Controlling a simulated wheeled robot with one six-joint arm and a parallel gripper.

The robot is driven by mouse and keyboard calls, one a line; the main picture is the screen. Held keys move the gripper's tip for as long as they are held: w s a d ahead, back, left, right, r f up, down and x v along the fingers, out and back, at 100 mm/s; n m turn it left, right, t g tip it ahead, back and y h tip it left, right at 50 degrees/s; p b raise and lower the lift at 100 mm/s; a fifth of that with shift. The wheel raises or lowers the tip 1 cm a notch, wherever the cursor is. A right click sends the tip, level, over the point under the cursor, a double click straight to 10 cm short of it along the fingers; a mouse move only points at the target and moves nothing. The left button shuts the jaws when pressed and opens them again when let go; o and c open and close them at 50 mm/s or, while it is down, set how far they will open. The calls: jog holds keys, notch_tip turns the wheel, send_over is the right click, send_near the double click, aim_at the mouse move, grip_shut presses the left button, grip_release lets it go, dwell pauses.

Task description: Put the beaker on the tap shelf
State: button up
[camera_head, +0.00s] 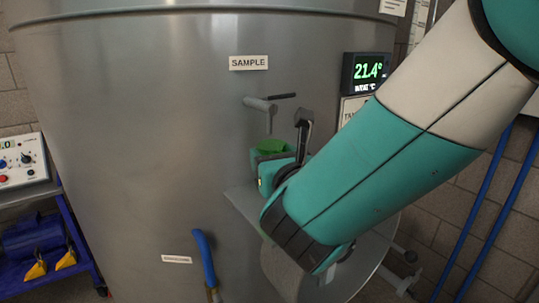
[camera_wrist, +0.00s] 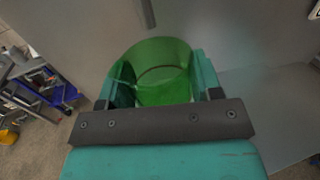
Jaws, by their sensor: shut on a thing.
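The green see-through beaker (camera_head: 271,146) is upright, or nearly so, just below the sample tap (camera_head: 262,105) on the tank front. In the wrist view the beaker (camera_wrist: 160,72) sits between the two fingers of my gripper (camera_wrist: 163,88), which is shut on it. In the head view my gripper (camera_head: 272,170) is partly hidden by my own arm. The grey tap shelf (camera_head: 242,203) juts from the tank under the gripper, and my arm covers much of it. I cannot tell whether the beaker's base touches the shelf.
The large steel tank (camera_head: 150,120) fills the middle. A blue hose (camera_head: 204,258) hangs lower on it, left of the shelf. A temperature display (camera_head: 368,72) is at the upper right. A blue cart (camera_head: 45,245) stands at the left; blue pipes (camera_head: 490,215) run at the right.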

jog(key=shift+w+a+r, duration=0.1)
jog(key=shift+w+a, duration=0.15)
jog(key=shift+w, duration=0.4)
jog(key=shift+w+a+f, duration=0.1)
jog(key=shift+w+f, duration=0.05)
jog(key=shift+f, duration=0.8)
jog(key=shift+w+f, duration=0.1)
jog(key=shift+f, duration=0.85)
jog(key=shift+b, duration=0.3)
jog(key=shift+f, duration=0.2)
jog(key=o, duration=1)
jog(key=shift+r, duration=0.1)
jog(key=shift+r, duration=0.1)
jog(key=shift+s, duration=0.15)
jog(key=b+v, duration=0.5)
jog(key=v, duration=0.6)
jog(key=shift+b, duration=0.3)
jog(key=shift+s+d, duration=0.2)
jog(key=shift+s, duration=0.15)
